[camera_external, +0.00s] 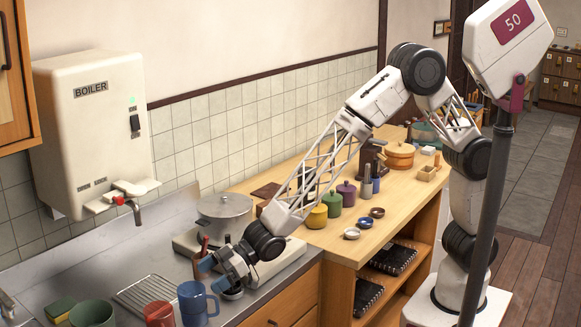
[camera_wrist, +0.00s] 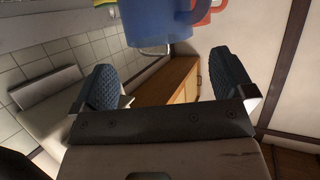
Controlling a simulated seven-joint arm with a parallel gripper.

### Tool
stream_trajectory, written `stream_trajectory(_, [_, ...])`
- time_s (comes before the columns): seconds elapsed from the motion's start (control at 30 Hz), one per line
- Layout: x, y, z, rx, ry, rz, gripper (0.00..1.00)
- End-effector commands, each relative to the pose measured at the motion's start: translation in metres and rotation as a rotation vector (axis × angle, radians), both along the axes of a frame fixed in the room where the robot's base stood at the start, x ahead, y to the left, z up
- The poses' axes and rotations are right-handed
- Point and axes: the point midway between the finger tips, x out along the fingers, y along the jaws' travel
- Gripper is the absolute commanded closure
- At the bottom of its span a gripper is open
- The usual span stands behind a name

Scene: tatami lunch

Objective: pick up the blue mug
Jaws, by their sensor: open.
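The blue mug (camera_external: 193,307) stands on the metal counter at the lower middle of the external view, its handle to the right. In the wrist view the blue mug (camera_wrist: 153,24) is at the top, beyond the fingertips and cut off by the frame edge. My gripper (camera_external: 212,275) is just above and to the right of the mug in the external view. In the wrist view my gripper (camera_wrist: 168,82) has its two blue pads wide apart with nothing between them.
A red mug (camera_external: 159,314) stands just left of the blue mug. A green vessel (camera_external: 92,313), a sponge (camera_external: 59,308) and a wire rack (camera_external: 146,291) lie farther left.

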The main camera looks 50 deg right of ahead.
Motion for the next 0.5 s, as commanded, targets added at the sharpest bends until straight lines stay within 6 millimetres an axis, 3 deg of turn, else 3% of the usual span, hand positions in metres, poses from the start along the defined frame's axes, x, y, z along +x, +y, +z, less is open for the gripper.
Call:
stream_trajectory(0.27, [0.000, 0.000, -0.014, -0.002, 0.001, 0.000, 0.00])
stream_trajectory(0.5, [0.009, 0.019, -0.021, -0.001, 0.000, 0.000, 0.00])
